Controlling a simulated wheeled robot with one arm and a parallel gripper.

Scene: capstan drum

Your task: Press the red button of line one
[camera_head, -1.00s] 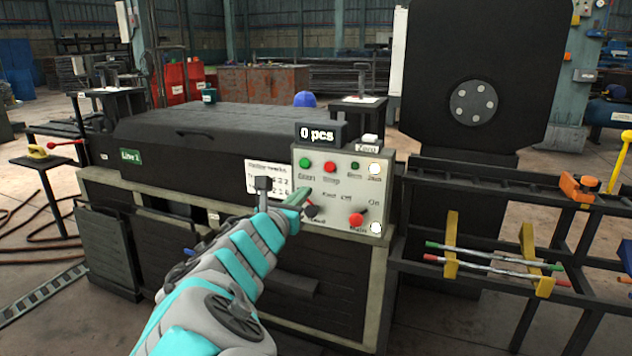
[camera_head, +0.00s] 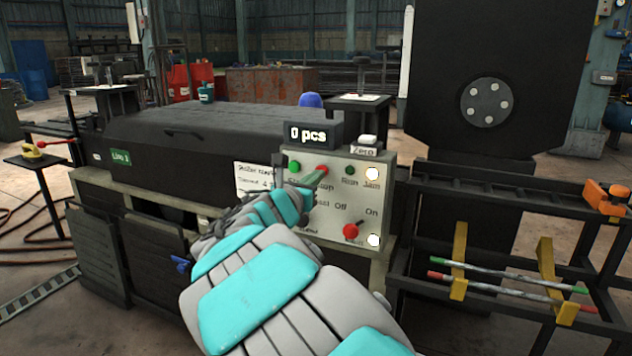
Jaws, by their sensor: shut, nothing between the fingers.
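The control panel (camera_head: 345,195) of the machine with the green "Line 1" sign (camera_head: 121,157) faces me. The red button (camera_head: 323,167) sits in its top row, right of the green button (camera_head: 293,166); its label is partly covered and reads "top". My gripper (camera_head: 318,177) is shut and empty. Its greenish tips point at the red button and overlap its lower edge in the picture. I cannot tell whether they touch it. My gripper and arm hide the lower left of the panel.
A red knob (camera_head: 351,231) is low on the panel, with lit white lamps (camera_head: 372,174) at its right side. A "0 pcs" display (camera_head: 308,134) and a "Zero" box (camera_head: 364,150) stand on top. A rack with rods (camera_head: 500,284) is at the right.

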